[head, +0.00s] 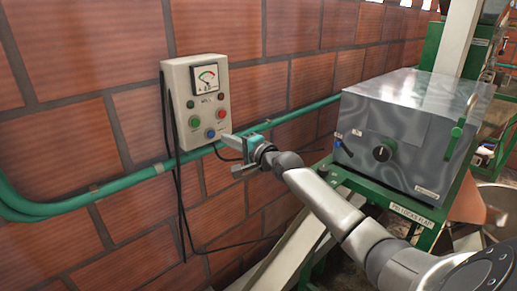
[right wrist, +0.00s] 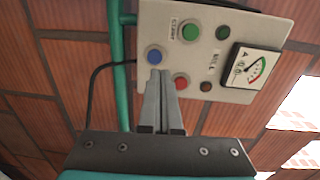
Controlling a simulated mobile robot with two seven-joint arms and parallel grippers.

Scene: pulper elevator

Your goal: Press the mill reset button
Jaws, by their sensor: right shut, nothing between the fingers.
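A light grey control box (head: 180,82) hangs on the brick wall. It carries a blue button (head: 210,133), a green button (head: 195,121), a red button (head: 221,114), two small lamps and a dial gauge (head: 204,76). My right gripper (head: 226,138) is shut and empty, its fingertips just right of and slightly below the blue button. In the right wrist view the fingertips (right wrist: 160,73) lie close to the blue button (right wrist: 154,56), with the red button (right wrist: 181,82) to their right. I cannot tell whether they touch the panel. My left gripper is not in view.
A green pipe (head: 130,179) runs along the wall behind and below the box, and dark cables (head: 180,190) hang from it. A grey metal machine (head: 415,125) on a green frame stands to the right of my right arm.

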